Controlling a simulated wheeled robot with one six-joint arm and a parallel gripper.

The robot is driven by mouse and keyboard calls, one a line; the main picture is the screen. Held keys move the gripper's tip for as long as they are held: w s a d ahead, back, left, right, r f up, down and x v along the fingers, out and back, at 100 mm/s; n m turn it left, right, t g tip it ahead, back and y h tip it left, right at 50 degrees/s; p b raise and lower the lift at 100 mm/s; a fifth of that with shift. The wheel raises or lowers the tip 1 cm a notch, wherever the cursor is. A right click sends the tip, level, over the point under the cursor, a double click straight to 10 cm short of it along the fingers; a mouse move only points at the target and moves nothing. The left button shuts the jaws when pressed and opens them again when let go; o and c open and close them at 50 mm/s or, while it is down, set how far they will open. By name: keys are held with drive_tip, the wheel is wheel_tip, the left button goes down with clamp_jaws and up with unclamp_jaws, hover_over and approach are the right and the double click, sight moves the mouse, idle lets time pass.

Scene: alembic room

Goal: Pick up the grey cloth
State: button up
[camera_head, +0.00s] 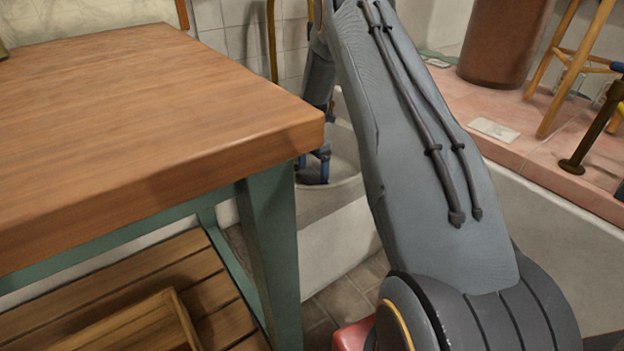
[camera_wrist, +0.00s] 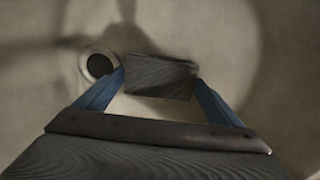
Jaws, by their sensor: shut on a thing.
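The grey cloth (camera_wrist: 160,78) shows in the wrist view as a small dark grey, ribbed-looking piece between the two blue fingers of my gripper (camera_wrist: 160,80). The fingers are shut on it, one at each side. It is over the pale floor of a basin, and I cannot tell whether it still touches that floor. In the head view my gripper (camera_head: 314,173) reaches down inside the pale tub, beside the table corner. The cloth cannot be made out there.
A round dark drain (camera_wrist: 99,65) lies just left of the cloth. The wooden table (camera_head: 150,120) with green legs stands close on the left. The pale tub (camera_head: 340,235) has walls around my gripper. A pink ledge (camera_head: 510,150) carries a brown bin (camera_head: 503,40) and a stool.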

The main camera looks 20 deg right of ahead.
drive_tip(key=shift+r, duration=0.1)
drive_tip(key=shift+r+p, duration=0.45)
drive_tip(key=shift+r, duration=0.15)
drive_tip(key=s, duration=0.2)
drive_tip(key=s+d+p, duration=0.1)
drive_tip(key=s, duration=0.2)
drive_tip(key=s+p, duration=0.1)
drive_tip(key=s, duration=0.1)
drive_tip(key=shift+s+d, duration=0.25)
drive_tip(key=shift+s, duration=0.1)
wheel_tip(320, 180, up, 14)
drive_tip(key=p, duration=0.4)
drive_tip(key=shift+f, duration=0.2)
drive_tip(key=shift+s, duration=0.1)
